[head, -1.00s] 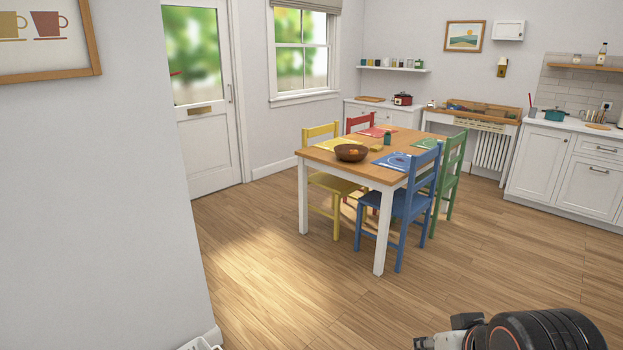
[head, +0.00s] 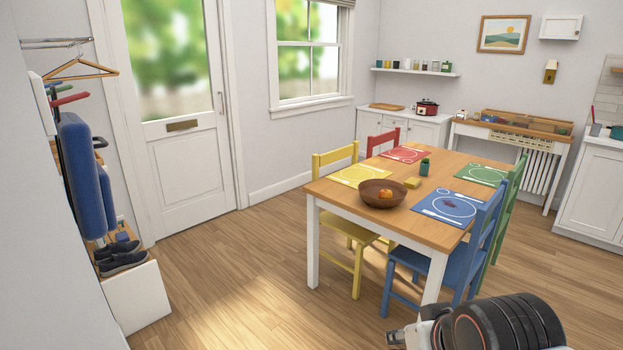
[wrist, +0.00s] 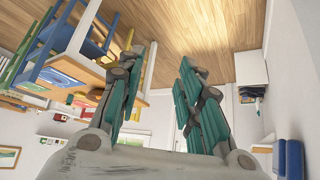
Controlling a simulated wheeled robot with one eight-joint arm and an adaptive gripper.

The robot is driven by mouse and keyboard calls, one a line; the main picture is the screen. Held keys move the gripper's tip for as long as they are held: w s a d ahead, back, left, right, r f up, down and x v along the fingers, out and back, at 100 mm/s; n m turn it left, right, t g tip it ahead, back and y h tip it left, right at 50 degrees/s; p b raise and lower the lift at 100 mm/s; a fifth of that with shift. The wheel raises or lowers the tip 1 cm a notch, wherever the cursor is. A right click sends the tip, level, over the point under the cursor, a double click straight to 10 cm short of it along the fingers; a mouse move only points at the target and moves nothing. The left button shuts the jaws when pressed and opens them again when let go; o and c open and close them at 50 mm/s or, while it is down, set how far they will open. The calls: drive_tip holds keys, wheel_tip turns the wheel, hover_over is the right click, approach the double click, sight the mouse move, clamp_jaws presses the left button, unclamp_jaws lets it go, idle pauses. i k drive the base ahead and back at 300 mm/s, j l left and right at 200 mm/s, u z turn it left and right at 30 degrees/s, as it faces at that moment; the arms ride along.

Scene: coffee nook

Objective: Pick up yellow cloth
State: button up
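A small yellow block-like item (head: 412,183), likely the folded yellow cloth, lies on the wooden dining table (head: 330,192). It sits just right of the brown bowl and near the small green pot. A flat yellow placemat (head: 360,175) lies left of it. My gripper (wrist: 160,76) shows in the wrist view with its teal-padded fingers apart and nothing between them. It is well short of the table. I cannot make out the cloth clearly in the wrist view.
A brown bowl (head: 382,194) with orange fruit and a green pot (head: 425,167) flank the cloth. Yellow (head: 356,272) and blue (head: 462,262) chairs stand at the table. A shoe bench (head: 146,298) stands at left. Open floor (head: 235,285) lies in front.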

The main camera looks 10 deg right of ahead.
sight(411, 183)
drive_tip(key=i, duration=0.65)
drive_tip(key=i+j+z, duration=0.1)
drive_tip(key=i, duration=0.6)
drive_tip(key=i+j+z, duration=0.1)
drive_tip(key=i, duration=0.55)
drive_tip(key=i+j, duration=0.15)
drive_tip(key=i, duration=0.5)
drive_tip(key=i+j+z, duration=0.2)
drive_tip(key=i+z, duration=0.15)
drive_tip(key=i, duration=0.15)
drive_tip(key=i+j+z, duration=0.3)
drive_tip(key=i, duration=0.2)
drive_tip(key=l+u, duration=0.25)
drive_tip(key=j, duration=0.1)
